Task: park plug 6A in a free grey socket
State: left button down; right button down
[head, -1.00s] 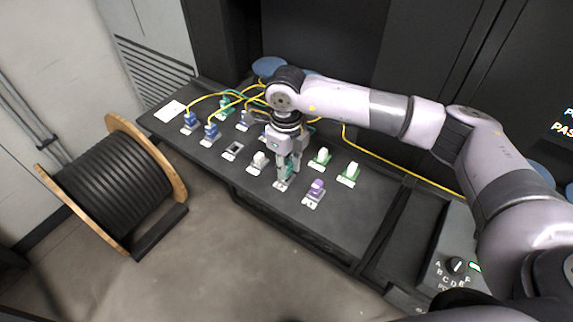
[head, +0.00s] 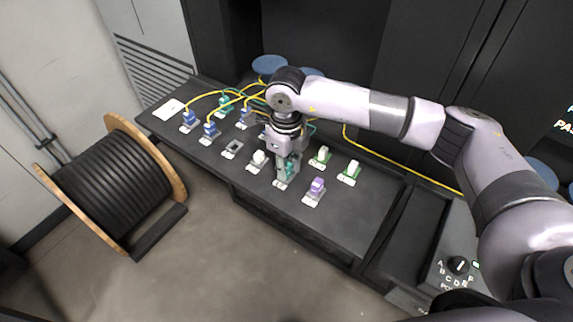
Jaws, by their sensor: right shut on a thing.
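My right gripper (head: 287,172) reaches down onto the dark bench and is shut on a teal plug (head: 292,168). The plug is at a socket position with a white label at its front; the fingers hide most of it, so I cannot tell how deep it sits. Its marking is too small to read. A grey socket (head: 233,148) to the left stands empty, with a dark opening. My left gripper is not in view.
Blue plugs (head: 210,130) with yellow cables stand at the left. A cable drum (head: 110,190) is on the floor.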

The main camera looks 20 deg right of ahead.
jog(key=c, duration=1.3)
grip_release()
notch_tip(320, 180, up, 12)
